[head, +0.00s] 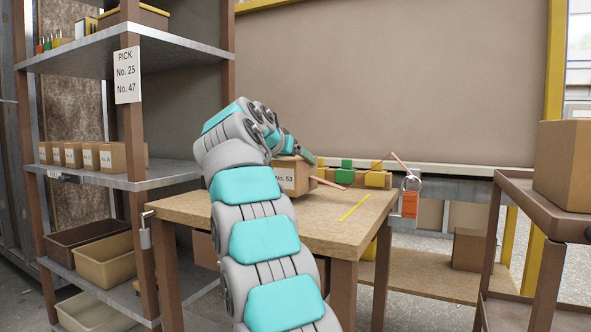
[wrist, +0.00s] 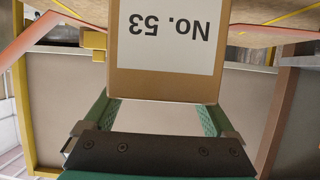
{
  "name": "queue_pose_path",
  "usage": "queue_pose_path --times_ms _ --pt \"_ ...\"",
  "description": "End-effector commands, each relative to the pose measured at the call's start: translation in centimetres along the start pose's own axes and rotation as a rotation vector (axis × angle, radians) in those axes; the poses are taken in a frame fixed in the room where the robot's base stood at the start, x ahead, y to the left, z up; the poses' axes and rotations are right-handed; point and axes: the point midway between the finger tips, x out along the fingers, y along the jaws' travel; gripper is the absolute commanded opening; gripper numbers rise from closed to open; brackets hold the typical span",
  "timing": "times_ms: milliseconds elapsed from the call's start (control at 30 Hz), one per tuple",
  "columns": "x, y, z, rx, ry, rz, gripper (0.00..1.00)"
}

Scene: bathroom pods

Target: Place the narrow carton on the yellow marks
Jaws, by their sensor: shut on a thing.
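The narrow carton (head: 286,178) is a brown box with a white "No. 53" label, partly hidden behind my arm in the head view. In the wrist view the carton (wrist: 122,83) fills the top middle, its label upside down. My gripper (wrist: 160,116) is shut on it, with a green-padded finger on each side; in the head view my gripper (head: 304,157) is at the carton's top. A yellow mark (head: 355,207) lies on the wooden table, right of the carton. Yellow lines also show in the wrist view (wrist: 268,16). I cannot tell whether the carton touches the table.
The table (head: 330,235) is bare at its front right. Yellow and green blocks (head: 346,170) and thin pinkish strips (head: 328,184) are at its back. An orange padlock (head: 409,203) hangs at the right. Shelves (head: 140,183) stand left; a brown cart (head: 545,210) stands right.

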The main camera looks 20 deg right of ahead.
Motion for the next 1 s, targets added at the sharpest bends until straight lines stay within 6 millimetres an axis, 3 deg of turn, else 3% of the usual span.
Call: queue_pose_path --times_ms 167,633,667,733,1000 --pt "0.5 0.0 1.4 0.0 0.0 0.0 0.01" --pt "0.7 0.0 1.8 0.002 0.002 -0.002 0.01" --pt "0.7 0.0 1.8 0.002 0.001 -0.002 0.92" --pt "0.7 0.0 1.7 0.002 0.001 -0.002 1.0" --pt "0.7 0.0 1.7 0.001 0.0 -0.002 1.0"
